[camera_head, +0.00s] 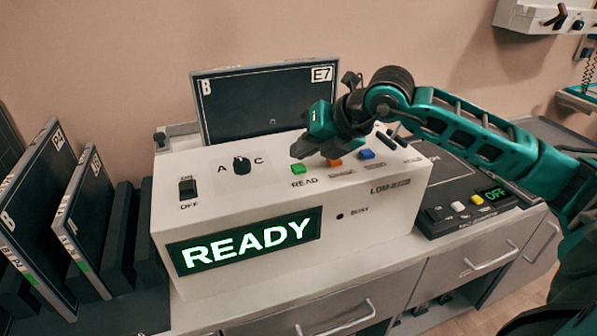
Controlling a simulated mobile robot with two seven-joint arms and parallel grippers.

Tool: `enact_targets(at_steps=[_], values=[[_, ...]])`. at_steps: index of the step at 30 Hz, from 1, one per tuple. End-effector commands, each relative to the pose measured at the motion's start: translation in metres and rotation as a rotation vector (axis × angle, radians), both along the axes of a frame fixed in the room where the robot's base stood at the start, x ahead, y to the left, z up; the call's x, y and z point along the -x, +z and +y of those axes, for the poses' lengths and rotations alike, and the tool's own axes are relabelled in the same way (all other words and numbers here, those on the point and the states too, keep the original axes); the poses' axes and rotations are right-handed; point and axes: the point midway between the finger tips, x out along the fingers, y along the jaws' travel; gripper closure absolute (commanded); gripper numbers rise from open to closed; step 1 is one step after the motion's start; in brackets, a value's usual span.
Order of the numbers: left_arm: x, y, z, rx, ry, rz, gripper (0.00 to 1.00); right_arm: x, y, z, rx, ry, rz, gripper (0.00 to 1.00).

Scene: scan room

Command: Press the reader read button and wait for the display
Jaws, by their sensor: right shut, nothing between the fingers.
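The white reader (290,210) stands on the counter. A dark panel marked B and E7 (265,95) stands upright at the back of the reader. The left gripper is not in view.
Dark panels (40,205) stand in a rack at the left. A dark device (455,195) with a small display reading OFF sits right of the reader, under my right arm. Drawers with handles (490,257) are below the counter front.

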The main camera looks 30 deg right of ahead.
Motion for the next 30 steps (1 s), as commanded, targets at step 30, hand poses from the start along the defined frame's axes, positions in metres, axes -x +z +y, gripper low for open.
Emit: enact_targets(at_steps=[30], values=[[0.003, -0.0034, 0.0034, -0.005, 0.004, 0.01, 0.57, 0.0, 0.0009, 0.0002, 0.0, 0.0, 0.0, 1.0]])
